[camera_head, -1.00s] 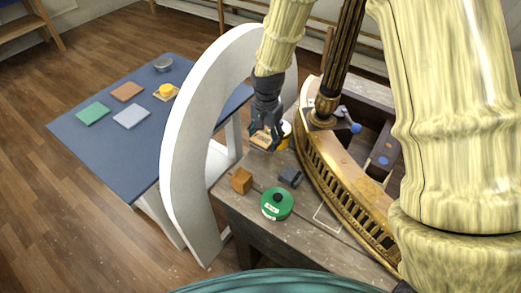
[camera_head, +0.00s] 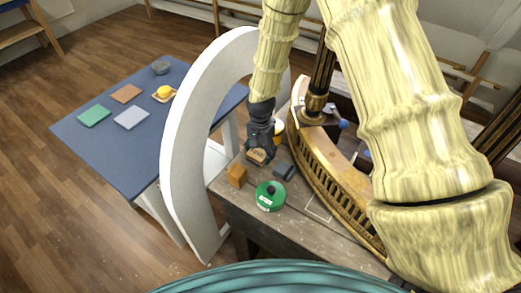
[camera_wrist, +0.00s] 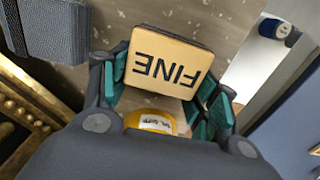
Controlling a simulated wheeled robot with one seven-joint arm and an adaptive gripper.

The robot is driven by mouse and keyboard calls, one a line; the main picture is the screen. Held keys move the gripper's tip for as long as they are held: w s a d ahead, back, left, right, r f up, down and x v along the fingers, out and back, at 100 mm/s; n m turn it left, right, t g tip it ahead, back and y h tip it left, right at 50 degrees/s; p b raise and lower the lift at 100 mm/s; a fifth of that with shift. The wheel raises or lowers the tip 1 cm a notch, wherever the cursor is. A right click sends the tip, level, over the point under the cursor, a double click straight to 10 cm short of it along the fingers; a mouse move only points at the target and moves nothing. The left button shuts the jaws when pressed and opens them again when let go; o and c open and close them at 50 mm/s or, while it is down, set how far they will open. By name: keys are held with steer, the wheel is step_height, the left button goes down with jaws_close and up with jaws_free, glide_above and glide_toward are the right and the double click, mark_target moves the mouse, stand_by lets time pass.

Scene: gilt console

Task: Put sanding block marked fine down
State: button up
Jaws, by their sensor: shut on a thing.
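The sanding block (camera_head: 257,156) is tan on top with a dark edge. In the wrist view the block (camera_wrist: 165,62) shows the word FINE, upside down. My gripper (camera_head: 261,148) is shut on it; in the wrist view the teal-padded fingers of my gripper (camera_wrist: 161,88) hold its two sides. The block is over the worn wooden bench top (camera_head: 296,208), behind the orange block. I cannot tell whether its underside touches the wood.
An orange block (camera_head: 237,175), a dark grey object (camera_head: 284,173) and a green disc (camera_head: 270,203) stand close in front. A yellow round thing (camera_wrist: 150,121) is beside my gripper. The gilt curved railing (camera_head: 325,165) bounds the right; a white arch (camera_head: 187,150) the left. A blue table (camera_head: 120,165) lies beyond.

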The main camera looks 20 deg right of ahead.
mark_target(261, 150)
steer(key=shift+w+f, duration=0.1)
steer(key=shift+w, duration=0.05)
steer(key=shift+s, duration=0.25)
steer(key=shift+w, duration=0.1)
steer(key=o, duration=1.1)
steer(key=shift+o, duration=0.2)
step_height(261, 150, up, 12)
steer(key=b, duration=0.4)
